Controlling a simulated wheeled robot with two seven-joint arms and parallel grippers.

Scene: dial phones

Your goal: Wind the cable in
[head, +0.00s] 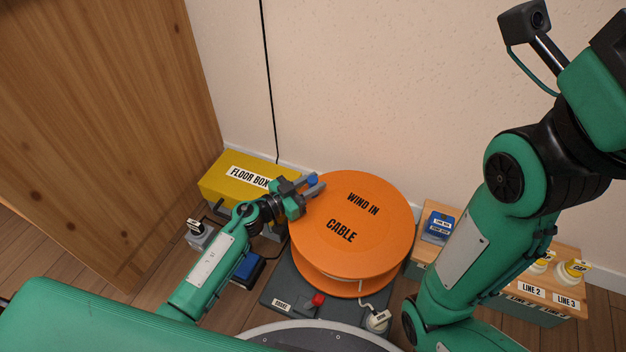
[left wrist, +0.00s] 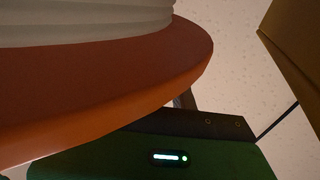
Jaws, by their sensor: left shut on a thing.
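The orange cable drum (head: 352,222), marked WIND IN and CABLE, stands on a dark grey base (head: 285,291). A white cable end with a plug (head: 377,320) lies at its lower front. My left gripper (head: 314,187) is at the drum's upper left edge, shut on a small blue handle (head: 312,179), of which only a little shows. In the left wrist view the drum's orange flange (left wrist: 120,85) and pale windings (left wrist: 80,22) fill the upper left; the fingertips are hidden there. My right arm rises at the right; its gripper is not in view.
A yellow floor box (head: 228,180) stands by the wall behind my left arm. A red knob (head: 318,299) sits on the base. A wooden bench (head: 426,212) with a blue block (head: 439,227) and LINE 2 and LINE 3 labels is right. A wooden cabinet (head: 100,120) is left.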

